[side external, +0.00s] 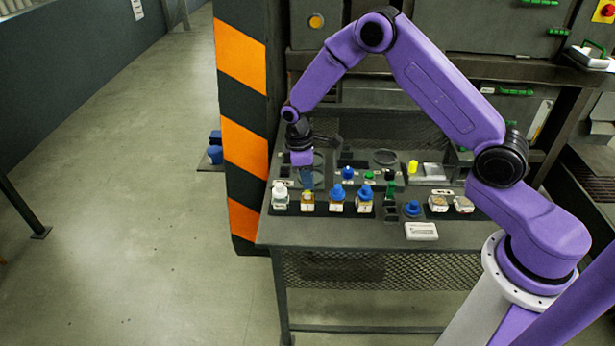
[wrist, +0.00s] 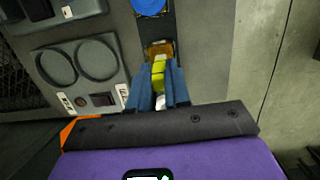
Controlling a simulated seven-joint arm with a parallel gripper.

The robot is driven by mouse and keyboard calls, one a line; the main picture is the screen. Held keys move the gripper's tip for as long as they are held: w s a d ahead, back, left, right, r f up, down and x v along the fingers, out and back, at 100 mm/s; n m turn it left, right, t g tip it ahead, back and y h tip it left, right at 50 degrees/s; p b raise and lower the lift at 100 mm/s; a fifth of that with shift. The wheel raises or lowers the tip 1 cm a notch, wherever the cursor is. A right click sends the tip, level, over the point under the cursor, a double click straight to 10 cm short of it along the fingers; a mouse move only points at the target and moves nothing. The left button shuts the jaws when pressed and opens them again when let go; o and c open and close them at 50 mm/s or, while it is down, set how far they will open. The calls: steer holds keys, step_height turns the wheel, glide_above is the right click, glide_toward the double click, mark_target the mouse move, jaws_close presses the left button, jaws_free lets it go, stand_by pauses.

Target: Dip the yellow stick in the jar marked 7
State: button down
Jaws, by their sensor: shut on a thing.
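My gripper (wrist: 158,88) points down at the left part of the bench, its blue fingers shut on the yellow stick (wrist: 158,72). A white part shows between the fingers. The stick's far end is at an open amber jar (wrist: 160,48); I cannot tell whether it is inside the mouth or just above it. In the side view my gripper (side external: 306,180) is directly over this jar (side external: 307,202), second from left in the front row. Two blue-capped amber jars (side external: 337,198) (side external: 364,198) stand to its right. The jars' label marks are too small to read.
A white-topped jar (side external: 280,196) stands close on the left. Behind are a blue-topped item (side external: 347,173) and a yellow item (side external: 413,167). A loose blue piece (side external: 411,208), two small dishes (side external: 438,203) and a white box (side external: 421,231) lie to the right. An orange-striped post (side external: 243,105) is close left.

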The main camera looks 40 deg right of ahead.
steer(key=shift+f, duration=0.8)
steer(key=shift+r, duration=0.2)
stand_by(1.0)
steer(key=shift+r, duration=1.85)
steer(key=shift+r, duration=0.1)
steer(key=shift+r, duration=2.4)
